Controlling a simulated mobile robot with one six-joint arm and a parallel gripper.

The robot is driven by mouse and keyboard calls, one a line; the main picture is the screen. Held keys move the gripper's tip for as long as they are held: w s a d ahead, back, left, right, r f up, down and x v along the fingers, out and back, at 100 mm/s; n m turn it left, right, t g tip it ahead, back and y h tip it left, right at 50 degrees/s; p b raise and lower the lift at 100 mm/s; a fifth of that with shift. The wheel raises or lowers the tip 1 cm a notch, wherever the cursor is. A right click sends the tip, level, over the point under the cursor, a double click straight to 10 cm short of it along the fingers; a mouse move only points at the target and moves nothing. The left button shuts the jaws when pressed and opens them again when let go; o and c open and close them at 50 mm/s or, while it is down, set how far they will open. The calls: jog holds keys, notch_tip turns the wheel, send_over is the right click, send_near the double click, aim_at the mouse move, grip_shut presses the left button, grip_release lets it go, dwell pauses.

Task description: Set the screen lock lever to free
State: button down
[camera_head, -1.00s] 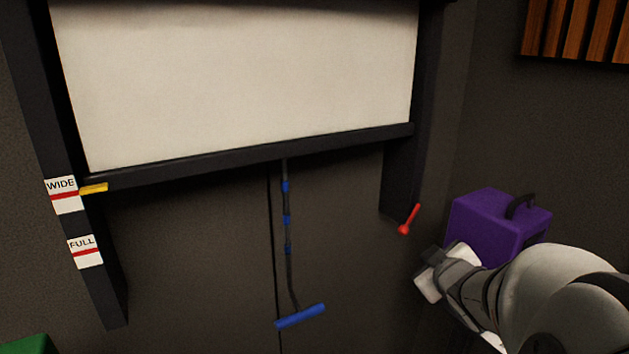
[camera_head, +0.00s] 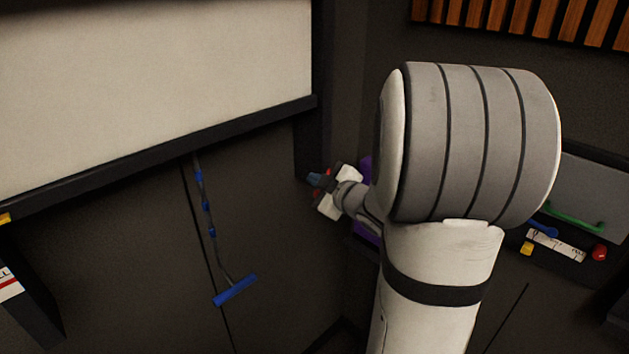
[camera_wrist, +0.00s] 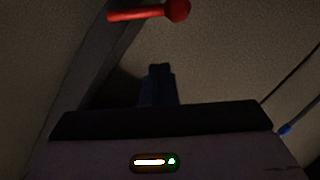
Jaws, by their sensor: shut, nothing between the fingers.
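The red lever (camera_wrist: 140,14) with a round red end shows at the top of the wrist view, beside the screen frame's post. In the head view it is mostly hidden behind my gripper (camera_head: 313,180), with only bits of red showing. My gripper is shut and empty, and its dark blue fingertips (camera_wrist: 160,68) point toward the lever in the wrist view. The lever lies above the fingertips there, with a gap between them. The white screen (camera_head: 150,90) hangs in its dark frame at the left.
A blue pull bar (camera_head: 235,291) hangs on a cord below the screen. A purple case (camera_head: 366,236) is mostly hidden behind my arm. At the right is a panel with a green handle (camera_head: 573,218) and a red knob (camera_head: 599,253). Wooden slats (camera_head: 520,22) are above.

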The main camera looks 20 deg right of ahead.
jog(key=shift+w+d+f+p, duration=0.2)
jog(key=shift+w+d+f, duration=0.05)
jog(key=shift+d+f, duration=0.5)
jog(key=shift+w+d+f+p, duration=0.15)
jog(key=shift+w+d+f, duration=0.1)
jog(key=shift+d+f, duration=0.45)
jog(key=shift+a+f+n+b, duration=0.1)
jog(key=shift+f+n+b, duration=0.5)
jog(key=shift+b, duration=1.55)
jog(key=f+n+b, duration=0.1)
jog(key=n+b, duration=0.1)
jog(key=b, duration=0.4)
jog(key=d+n+t+b, duration=0.1)
jog(key=b, duration=0.4)
jog(key=f+n+t+h+b, duration=0.1)
jog(key=n+b, duration=0.1)
jog(key=b, duration=0.4)
jog(key=shift+w+d+f+n+b, duration=0.3)
jog(key=shift+w+d+b, duration=0.05)
jog(key=shift+d, duration=0.05)
jog(key=shift+r+b, duration=0.1)
jog(key=shift+b, duration=0.2)
